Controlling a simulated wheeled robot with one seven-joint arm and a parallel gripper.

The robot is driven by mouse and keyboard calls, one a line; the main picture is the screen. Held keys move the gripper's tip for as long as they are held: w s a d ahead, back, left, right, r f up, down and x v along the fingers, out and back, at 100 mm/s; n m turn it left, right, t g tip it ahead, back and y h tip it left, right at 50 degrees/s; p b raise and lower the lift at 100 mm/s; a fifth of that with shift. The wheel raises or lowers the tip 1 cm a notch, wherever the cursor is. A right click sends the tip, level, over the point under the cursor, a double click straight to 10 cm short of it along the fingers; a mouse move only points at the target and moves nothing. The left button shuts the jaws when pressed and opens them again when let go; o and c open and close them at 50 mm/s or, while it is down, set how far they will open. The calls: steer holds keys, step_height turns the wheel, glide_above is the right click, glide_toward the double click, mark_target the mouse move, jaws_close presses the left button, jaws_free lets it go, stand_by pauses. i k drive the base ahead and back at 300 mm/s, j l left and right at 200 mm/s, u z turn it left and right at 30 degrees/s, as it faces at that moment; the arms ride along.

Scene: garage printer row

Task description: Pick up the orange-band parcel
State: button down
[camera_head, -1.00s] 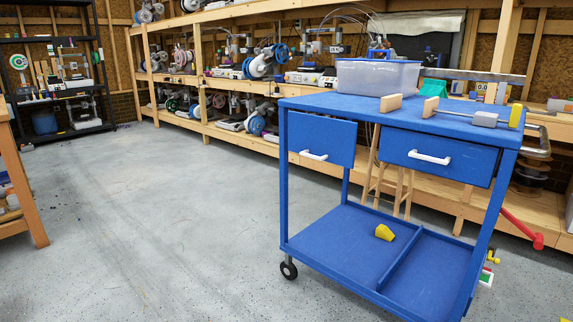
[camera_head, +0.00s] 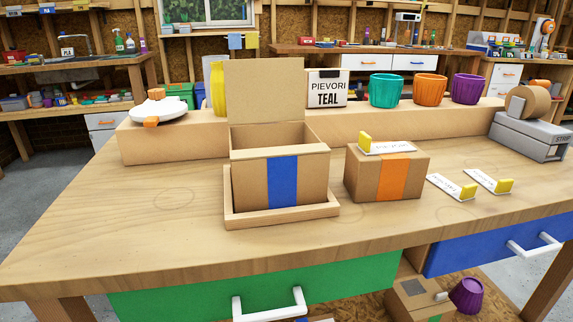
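The orange-band parcel (camera_head: 385,178) is a closed brown cardboard box with an orange stripe down its front and over its top. It stands on the wooden workbench (camera_head: 140,225), right of the open blue-band box. A white tag with a yellow clip (camera_head: 365,144) lies on its top. My gripper is not in view.
An open blue-band box (camera_head: 252,190) with its lid raised sits in a wooden tray (camera_head: 283,218). Two tags (camera_head: 488,180) lie right of the parcel, and a grey tape dispenser (camera_head: 530,137) stands beyond. Teal, orange and purple pots (camera_head: 386,90) stand on the ledge behind. The bench's front left is clear.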

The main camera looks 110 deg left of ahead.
mark_target(398, 177)
steer(key=u, duration=3.25)
steer(key=i+l, duration=0.15)
steer(key=l, duration=0.15)
steer(key=i+l+z, duration=0.1)
steer(key=l, duration=0.15)
